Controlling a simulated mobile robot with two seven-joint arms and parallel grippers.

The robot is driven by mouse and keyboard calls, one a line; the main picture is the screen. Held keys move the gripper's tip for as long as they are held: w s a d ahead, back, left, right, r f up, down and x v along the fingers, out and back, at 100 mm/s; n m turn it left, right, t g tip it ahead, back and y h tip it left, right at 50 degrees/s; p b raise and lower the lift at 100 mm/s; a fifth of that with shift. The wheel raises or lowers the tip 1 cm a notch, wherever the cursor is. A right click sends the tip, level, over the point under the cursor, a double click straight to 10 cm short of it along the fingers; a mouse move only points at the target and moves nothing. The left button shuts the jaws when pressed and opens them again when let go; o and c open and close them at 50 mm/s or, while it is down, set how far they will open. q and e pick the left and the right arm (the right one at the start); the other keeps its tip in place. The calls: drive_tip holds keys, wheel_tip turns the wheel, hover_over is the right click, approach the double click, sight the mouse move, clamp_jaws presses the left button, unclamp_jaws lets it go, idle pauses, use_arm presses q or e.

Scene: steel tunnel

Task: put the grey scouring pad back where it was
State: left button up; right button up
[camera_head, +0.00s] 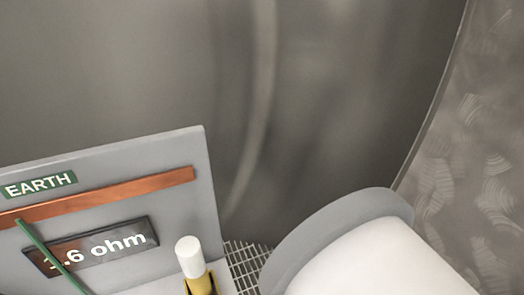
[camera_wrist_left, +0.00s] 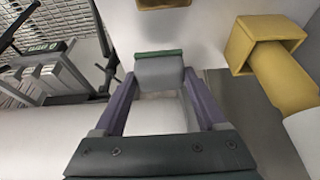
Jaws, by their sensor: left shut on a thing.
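The grey scouring pad (camera_wrist_left: 159,72), a grey block with a thin dark green strip along its far edge, is in the left wrist view. My left gripper (camera_wrist_left: 159,84) is shut on it, with one purple finger at each side. The pad is in front of a pale surface. I cannot tell whether it touches that surface. The head view shows neither the pad nor the left gripper's fingers. My right gripper is in neither view.
A grey board (camera_head: 120,165) with an EARTH label, copper bar (camera_head: 110,198) and dark ohm plate (camera_head: 95,247) stands at left in the head view. A white-capped yellow item (camera_head: 195,262) is beside it. A yellow square holder (camera_wrist_left: 262,42) is right of the pad.

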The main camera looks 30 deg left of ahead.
use_arm(q)
drive_tip(key=shift+f+b, duration=1.1)
drive_tip(key=shift+f, duration=0.7)
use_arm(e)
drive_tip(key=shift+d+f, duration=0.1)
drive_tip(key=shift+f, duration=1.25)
use_arm(q)
drive_tip(key=shift+f, duration=0.1)
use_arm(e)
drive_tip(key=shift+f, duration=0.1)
use_arm(q)
drive_tip(key=shift+f, duration=0.15)
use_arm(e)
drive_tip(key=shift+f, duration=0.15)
use_arm(q)
drive_tip(key=o, duration=1.4)
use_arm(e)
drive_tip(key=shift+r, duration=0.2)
